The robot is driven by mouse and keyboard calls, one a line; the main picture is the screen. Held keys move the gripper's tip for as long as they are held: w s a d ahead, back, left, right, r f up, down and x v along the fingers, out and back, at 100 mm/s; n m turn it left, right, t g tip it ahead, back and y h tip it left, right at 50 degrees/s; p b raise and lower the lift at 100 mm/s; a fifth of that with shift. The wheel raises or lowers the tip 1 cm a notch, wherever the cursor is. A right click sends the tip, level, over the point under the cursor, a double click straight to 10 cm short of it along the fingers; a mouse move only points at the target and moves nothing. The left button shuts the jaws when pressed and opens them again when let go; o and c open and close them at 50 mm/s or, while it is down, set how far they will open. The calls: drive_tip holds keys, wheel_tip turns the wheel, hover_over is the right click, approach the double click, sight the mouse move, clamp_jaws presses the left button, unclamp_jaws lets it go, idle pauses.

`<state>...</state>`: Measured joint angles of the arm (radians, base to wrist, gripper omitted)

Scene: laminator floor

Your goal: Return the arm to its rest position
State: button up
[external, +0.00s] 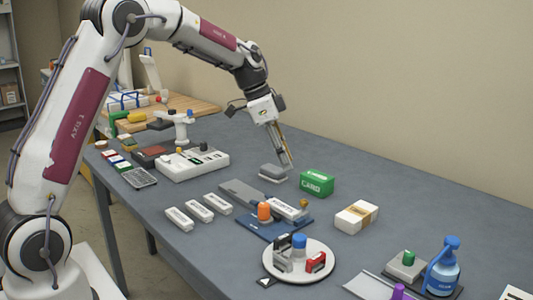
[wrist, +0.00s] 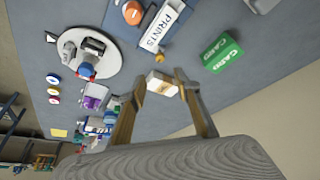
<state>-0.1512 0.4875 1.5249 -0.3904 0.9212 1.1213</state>
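My gripper (external: 289,165) hangs from the raised arm over the back part of the table, tilted. In the wrist view its two fingers (wrist: 160,82) are spread apart with nothing held between them. The white box with a tan band (wrist: 162,84) shows through the gap there, but it lies well away on the table in the external view (external: 356,217). A grey block (external: 272,172) lies close by the fingertips in the external view; I cannot tell whether they touch. The green card box (external: 317,183) stands to the right of the fingers.
A blue fixture (external: 270,229) with an orange knob, a round white plate (external: 320,262) with stamps, and several white boxes (external: 200,210) occupy the table middle. A white machine (external: 192,163) stands left. A blue bottle (external: 442,268) stands front right. Bare table lies right of the card box.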

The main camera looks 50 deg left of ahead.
idle(0.7)
drive_tip(key=s+r+n+y, duration=0.1)
drive_tip(key=s+r+n, duration=0.1)
drive_tip(key=s, duration=1)
drive_tip(key=s+r+n+t+y, duration=0.1)
drive_tip(key=s+r+n, duration=0.2)
drive_tip(key=s, duration=1)
drive_tip(key=s+d+r+n+t+y, duration=0.1)
drive_tip(key=s+r+n, duration=0.2)
drive_tip(key=s, duration=1)
drive_tip(key=shift+s+n, duration=0.15)
drive_tip(key=shift+n, duration=0.25)
